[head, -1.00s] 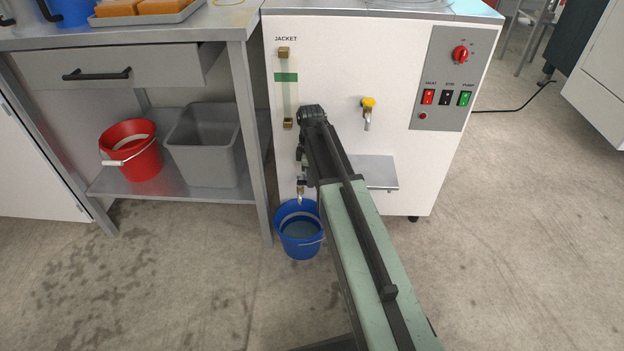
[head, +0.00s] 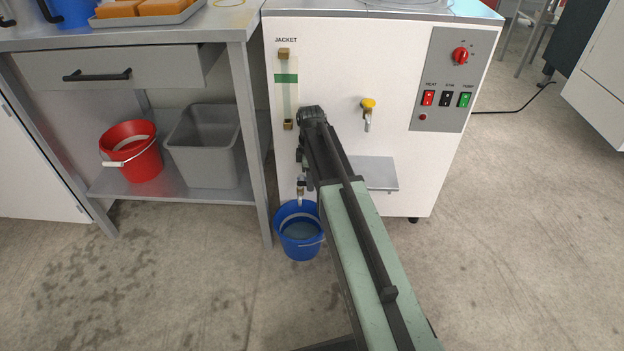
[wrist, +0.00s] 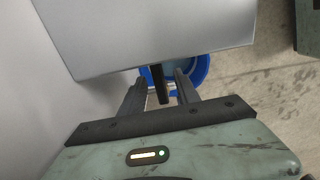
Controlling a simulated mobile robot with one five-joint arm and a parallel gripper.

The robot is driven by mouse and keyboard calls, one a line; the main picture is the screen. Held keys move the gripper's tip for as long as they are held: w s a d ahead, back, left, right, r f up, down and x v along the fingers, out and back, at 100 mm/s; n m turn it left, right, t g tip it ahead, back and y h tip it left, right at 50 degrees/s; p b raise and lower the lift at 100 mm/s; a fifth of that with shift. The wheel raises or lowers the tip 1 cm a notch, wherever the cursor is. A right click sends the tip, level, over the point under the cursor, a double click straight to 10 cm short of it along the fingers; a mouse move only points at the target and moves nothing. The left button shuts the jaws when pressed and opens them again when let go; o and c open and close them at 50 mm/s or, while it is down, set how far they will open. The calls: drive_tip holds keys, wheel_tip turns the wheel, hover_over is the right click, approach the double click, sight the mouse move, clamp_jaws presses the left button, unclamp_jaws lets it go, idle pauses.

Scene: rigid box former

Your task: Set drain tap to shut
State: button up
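The drain tap (head: 300,188) is low on the left of the white machine front, with its spout over a blue bucket (head: 299,246). My arm hides part of the tap in the head view. My gripper (wrist: 160,82) is pointed down towards the bucket, which also shows in the wrist view (wrist: 203,68). Its two dark fingers are apart, with a black lever-like piece (wrist: 163,92), apparently the tap's handle, between them. Gaps show on both sides of this piece, so I see no grip on it. The lever's exact setting is unclear.
A second tap with a yellow handle (head: 368,103) sits above a small metal shelf (head: 378,174), right of my arm. A switch panel (head: 440,110) is further right. A steel bench (head: 240,120) with a red bucket (head: 133,160) and grey bin (head: 205,150) stands left.

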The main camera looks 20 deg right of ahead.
drive_tip(key=shift+r, duration=0.1)
wheel_tip(320, 180, up, 8)
drive_tip(key=p, duration=0.7)
drive_tip(key=shift+f+p, duration=0.2)
drive_tip(key=shift+p, duration=0.2)
